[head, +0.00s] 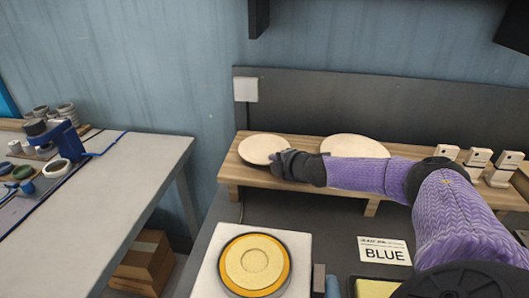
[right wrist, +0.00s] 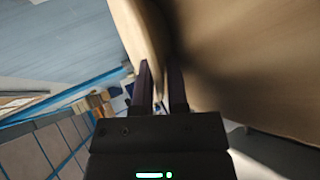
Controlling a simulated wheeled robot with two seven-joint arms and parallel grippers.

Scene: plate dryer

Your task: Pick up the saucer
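The saucer (head: 262,148), a pale round dish, lies at the left end of a raised wooden shelf. It is the smaller of two pale dishes there. My right gripper (head: 277,167) is at its right front edge and hides a little of the rim. In the right wrist view the two dark fingers (right wrist: 160,82) stand apart with a narrow gap. My left gripper is not in view.
A larger plate (head: 354,147) lies on the wooden shelf (head: 235,172), right behind my right forearm. Small pale block stacks (head: 477,158) stand at its right end. Below is a white unit with a yellow-ringed disc (head: 255,262) and a BLUE sign (head: 384,251). A dark panel rises behind.

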